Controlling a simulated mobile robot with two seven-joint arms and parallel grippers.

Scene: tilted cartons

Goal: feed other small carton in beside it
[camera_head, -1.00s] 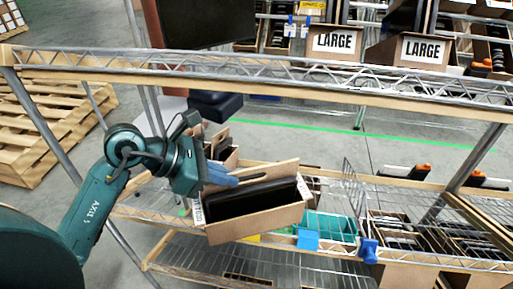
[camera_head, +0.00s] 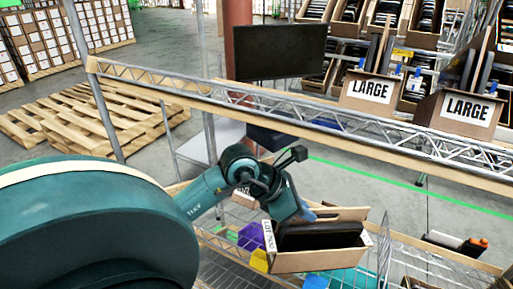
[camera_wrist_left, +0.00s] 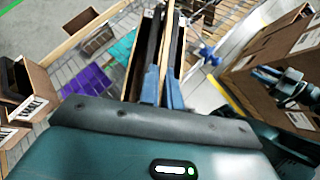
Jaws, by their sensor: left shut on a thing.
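A small open carton (camera_head: 318,262) with dark flat items inside (camera_head: 318,236) hangs above the lower wire shelf, in the middle right of the head view. My left gripper (camera_head: 318,212) is shut on its upper rim. In the left wrist view, the blue fingers (camera_wrist_left: 162,88) pinch the wall of this carton (camera_wrist_left: 138,62), and dark items lie along it. Another small labelled carton (camera_wrist_left: 38,92) sits on the shelf at the left of that view. It is partly visible behind my left arm in the head view (camera_head: 245,198).
The upper wire shelf (camera_head: 270,112) crosses above the held carton. Purple (camera_head: 257,237) and teal (camera_wrist_left: 122,48) bins are on the lower shelf. A wire divider (camera_head: 383,262) stands right of the held carton. Cartons marked LARGE (camera_head: 368,90) stand behind the rack.

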